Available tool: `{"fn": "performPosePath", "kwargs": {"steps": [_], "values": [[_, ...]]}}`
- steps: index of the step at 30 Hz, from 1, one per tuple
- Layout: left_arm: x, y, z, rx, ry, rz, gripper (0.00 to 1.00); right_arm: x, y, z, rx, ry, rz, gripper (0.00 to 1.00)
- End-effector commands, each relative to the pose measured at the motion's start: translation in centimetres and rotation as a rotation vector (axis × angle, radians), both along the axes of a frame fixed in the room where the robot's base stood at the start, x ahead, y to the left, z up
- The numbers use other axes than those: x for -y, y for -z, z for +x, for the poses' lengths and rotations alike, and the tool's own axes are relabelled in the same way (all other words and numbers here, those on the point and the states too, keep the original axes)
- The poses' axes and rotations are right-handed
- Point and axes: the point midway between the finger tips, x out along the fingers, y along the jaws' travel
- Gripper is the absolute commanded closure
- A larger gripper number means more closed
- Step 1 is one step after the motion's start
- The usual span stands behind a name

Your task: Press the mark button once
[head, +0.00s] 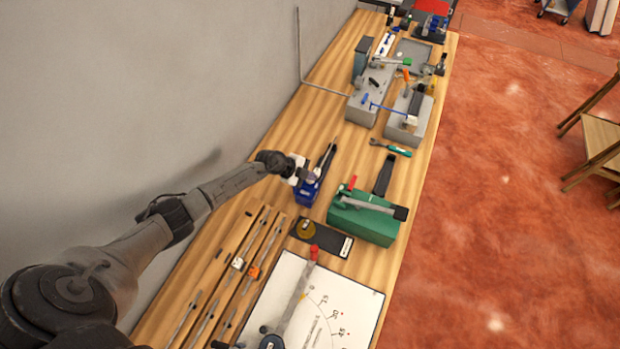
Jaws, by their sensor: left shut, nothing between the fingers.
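I cannot make out a readable label that names the mark button. A small blue device (309,190) with a tall black upright part stands on the wooden bench. My left gripper (300,172) is shut and empty, right at the left side of this device. I cannot tell whether it touches the device, and the fingertips are small and partly hidden. A black plate (332,241) with a round brass-coloured knob (306,229) and a white label lies nearer. My right gripper is out of view.
A green block with a lever (364,218) stands right of the blue device. A white dial board (350,300) with a red-tipped arm (314,252) and wooden rails (228,262) lie nearer. Grey fixtures (372,92) stand farther back. A wall borders the bench on the left.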

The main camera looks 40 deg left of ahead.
Motion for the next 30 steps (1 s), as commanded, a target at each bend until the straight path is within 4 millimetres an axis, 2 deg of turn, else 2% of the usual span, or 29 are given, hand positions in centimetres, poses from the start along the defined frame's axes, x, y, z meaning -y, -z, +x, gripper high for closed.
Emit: {"fn": "performPosePath", "kwargs": {"steps": [30], "values": [[0.03, 1.04, -0.03, -0.001, 0.001, 0.0, 1.0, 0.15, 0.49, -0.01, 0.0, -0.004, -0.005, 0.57]]}}
